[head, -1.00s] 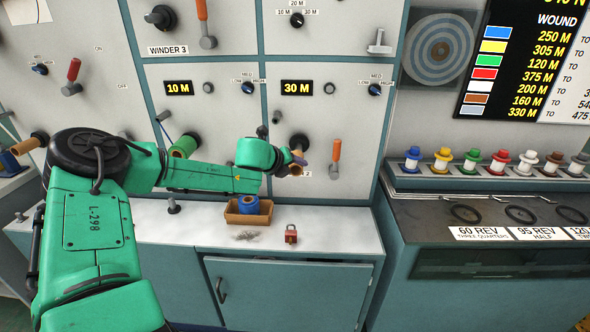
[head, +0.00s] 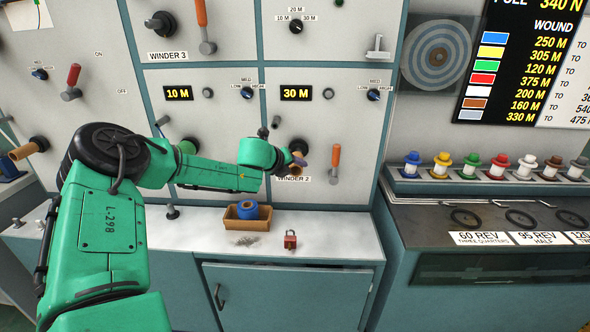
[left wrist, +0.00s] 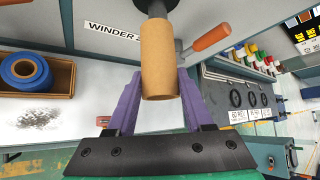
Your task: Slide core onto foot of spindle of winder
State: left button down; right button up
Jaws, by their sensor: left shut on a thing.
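My left gripper (left wrist: 158,100) is shut on a tan tubular core (left wrist: 158,60), with one purple finger on each side of it. In the head view the left gripper (head: 300,160) is at the Winder 2 panel. The core (head: 295,173) shows there as a small tan patch by the fingers. The dark spindle (left wrist: 155,6) lies in line with the core and meets its far end in the left wrist view. How far the spindle reaches inside the core is hidden. The spindle's dark base (head: 298,147) shows just above the gripper. My right gripper is out of view.
An orange-handled lever (head: 335,160) stands close right of the gripper.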

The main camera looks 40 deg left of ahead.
aim_at(295, 168)
pick_arm(q)
jog(key=shift+w+a, duration=0.4)
jog(key=shift+w, duration=0.35)
jog(key=shift+w+a, duration=0.35)
jog(key=shift+a, duration=0.1)
jog(key=shift+w, duration=0.1)
jog(key=shift+w+a+p, duration=0.4)
jog(key=shift+w, duration=0.2)
jog(key=shift+c, duration=1)
grip_release()
jog(key=shift+r, duration=0.15)
